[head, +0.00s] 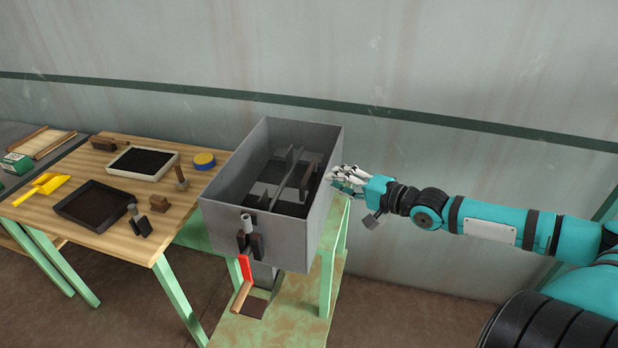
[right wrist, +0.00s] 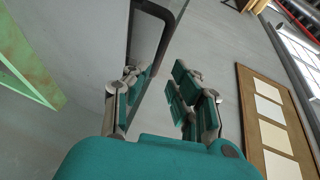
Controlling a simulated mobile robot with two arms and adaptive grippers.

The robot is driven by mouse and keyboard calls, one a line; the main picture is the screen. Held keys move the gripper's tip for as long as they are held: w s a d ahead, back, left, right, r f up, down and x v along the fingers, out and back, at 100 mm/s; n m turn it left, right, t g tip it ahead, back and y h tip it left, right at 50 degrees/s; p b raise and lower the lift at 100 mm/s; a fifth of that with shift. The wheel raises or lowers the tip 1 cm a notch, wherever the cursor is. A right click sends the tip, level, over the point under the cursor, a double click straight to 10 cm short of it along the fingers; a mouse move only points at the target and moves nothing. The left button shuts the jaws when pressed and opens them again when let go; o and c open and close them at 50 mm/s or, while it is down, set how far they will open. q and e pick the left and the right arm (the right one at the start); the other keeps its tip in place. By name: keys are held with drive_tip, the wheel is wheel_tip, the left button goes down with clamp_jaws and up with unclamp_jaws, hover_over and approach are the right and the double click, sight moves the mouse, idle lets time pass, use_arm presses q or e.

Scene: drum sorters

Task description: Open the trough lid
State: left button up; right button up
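The trough (head: 255,217) is a grey, deep rectangular box on a green stand. I look down into it and see a shaft with paddles (head: 288,180) and dark patches inside. No separate lid shows clearly over its top. My right gripper (head: 338,181) is just outside the trough's right wall, near the rim. In the right wrist view its fingers (right wrist: 165,90) are spread apart, with a grey panel edge (right wrist: 158,88) between or behind them. A dark bent bar (right wrist: 166,38) is just beyond the fingertips; contact is unclear. My left gripper is out of view.
A crank with a red part (head: 246,267) hangs at the trough's front. A wooden table (head: 150,222) on the left holds trays, a yellow scoop (head: 43,188), a blue-and-yellow tin (head: 204,160) and small tools. The wall (head: 420,80) is close behind the trough.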

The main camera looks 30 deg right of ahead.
sight(309, 170)
drive_tip(key=shift+b+x, duration=0.65)
drive_tip(key=shift+x, duration=4.05)
drive_tip(key=shift+f, duration=0.1)
clamp_jaws()
